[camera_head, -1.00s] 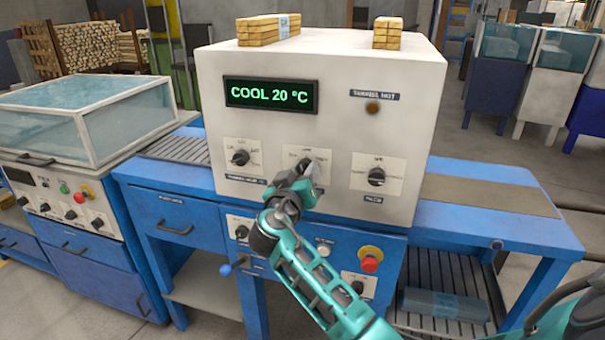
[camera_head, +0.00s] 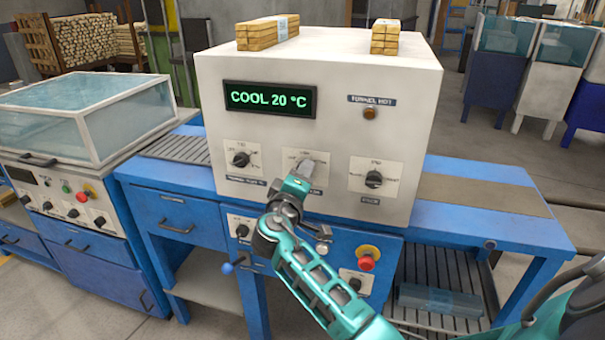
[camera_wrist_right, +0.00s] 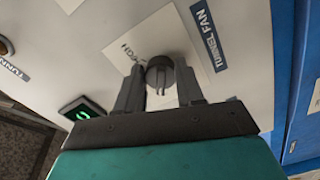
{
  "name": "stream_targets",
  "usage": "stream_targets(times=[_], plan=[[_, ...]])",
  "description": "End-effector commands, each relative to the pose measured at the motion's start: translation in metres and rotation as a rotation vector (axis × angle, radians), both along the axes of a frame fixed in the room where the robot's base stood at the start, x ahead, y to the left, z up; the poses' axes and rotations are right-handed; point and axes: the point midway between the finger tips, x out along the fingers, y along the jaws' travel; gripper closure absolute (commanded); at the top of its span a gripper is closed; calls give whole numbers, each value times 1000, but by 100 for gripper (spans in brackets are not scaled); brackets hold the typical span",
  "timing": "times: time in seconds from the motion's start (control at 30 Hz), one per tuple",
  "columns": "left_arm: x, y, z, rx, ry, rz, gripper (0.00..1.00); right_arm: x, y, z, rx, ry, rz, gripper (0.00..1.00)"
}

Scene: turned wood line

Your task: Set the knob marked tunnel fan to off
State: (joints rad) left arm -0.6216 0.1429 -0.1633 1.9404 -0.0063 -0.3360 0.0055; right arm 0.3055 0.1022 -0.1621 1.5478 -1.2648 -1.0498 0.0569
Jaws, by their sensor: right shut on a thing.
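The tunnel fan knob (camera_wrist_right: 160,75) is a dark round knob on a white plate (camera_wrist_right: 148,42), with a blue "TUNNEL FAN" label (camera_wrist_right: 208,36) beside it in the right wrist view. My right gripper (camera_wrist_right: 160,90) has one finger on each side of this knob and is shut on it. In the head view the right gripper (camera_head: 306,172) reaches the middle knob plate of the white machine (camera_head: 225,138), and its fingers hide the knob there. The knob's pointer setting cannot be read. The left gripper is not in view.
Similar dark knobs sit to the left (camera_head: 240,160) and right (camera_head: 374,179) of the middle plate. A green display (camera_head: 270,99) reads "COOL 20 °C". A red button (camera_head: 366,263) is below on the blue front. Wood bundles (camera_head: 267,33) lie on top.

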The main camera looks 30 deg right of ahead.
Motion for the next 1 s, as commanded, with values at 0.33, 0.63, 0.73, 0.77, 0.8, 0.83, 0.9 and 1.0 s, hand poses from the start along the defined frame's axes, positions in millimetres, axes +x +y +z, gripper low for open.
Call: stream_targets(times=[0.33, 0.63, 0.73, 0.77, 0.8, 0.83, 0.9, 1.0], plan=[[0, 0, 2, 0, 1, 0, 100, 1, 0, 2, -52, 54, 1, 93], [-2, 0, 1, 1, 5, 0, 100, 1, 0, 2, -55, 57, 1, 93], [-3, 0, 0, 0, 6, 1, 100, 1, 0, 2, -54, 56, 1, 61], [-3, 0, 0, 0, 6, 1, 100, 1, 0, 2, -54, 56, 1, 58], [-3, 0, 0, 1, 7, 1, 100, 1, 0, 2, -54, 56, 1, 54], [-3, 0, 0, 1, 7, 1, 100, 1, 0, 2, -54, 56, 1, 51], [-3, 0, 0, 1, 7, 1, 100, 0, 0, 2, -53, 56, 1, 45], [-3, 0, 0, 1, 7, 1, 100, 0, 0, 1, -52, 57, 1, 37]])
